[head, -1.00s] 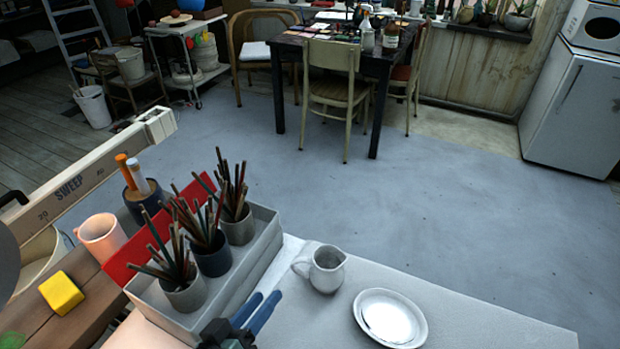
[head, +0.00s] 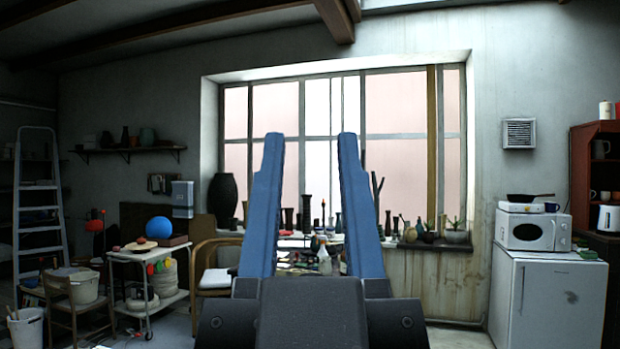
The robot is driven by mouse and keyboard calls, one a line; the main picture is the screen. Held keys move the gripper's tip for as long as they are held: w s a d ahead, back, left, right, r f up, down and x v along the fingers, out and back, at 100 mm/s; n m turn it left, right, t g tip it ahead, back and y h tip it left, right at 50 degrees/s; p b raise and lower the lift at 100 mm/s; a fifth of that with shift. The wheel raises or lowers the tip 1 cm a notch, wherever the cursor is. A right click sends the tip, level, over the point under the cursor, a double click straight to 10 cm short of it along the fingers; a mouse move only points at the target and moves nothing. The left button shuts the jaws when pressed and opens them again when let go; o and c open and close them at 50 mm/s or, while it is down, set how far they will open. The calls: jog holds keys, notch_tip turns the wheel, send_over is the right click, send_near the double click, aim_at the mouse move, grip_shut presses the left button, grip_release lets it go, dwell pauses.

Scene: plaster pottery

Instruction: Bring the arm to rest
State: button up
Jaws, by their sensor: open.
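My gripper (head: 311,145) stands upright in the middle of the head view, with its two blue fingers pointing up and well apart. The dark body of the gripper is at the bottom middle. It hides part of the table and the items in front of the window. The gripper touches nothing that I can see.
A trolley (head: 127,255) with a blue ball (head: 159,228) stands at the left, near a ladder (head: 38,200). A fridge (head: 547,300) with a microwave (head: 533,231) on top is at the right. All stand well beyond my gripper.

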notch_tip(320, 180, up, 9)
jog(key=p, duration=0.9)
jog(key=shift+a, duration=0.15)
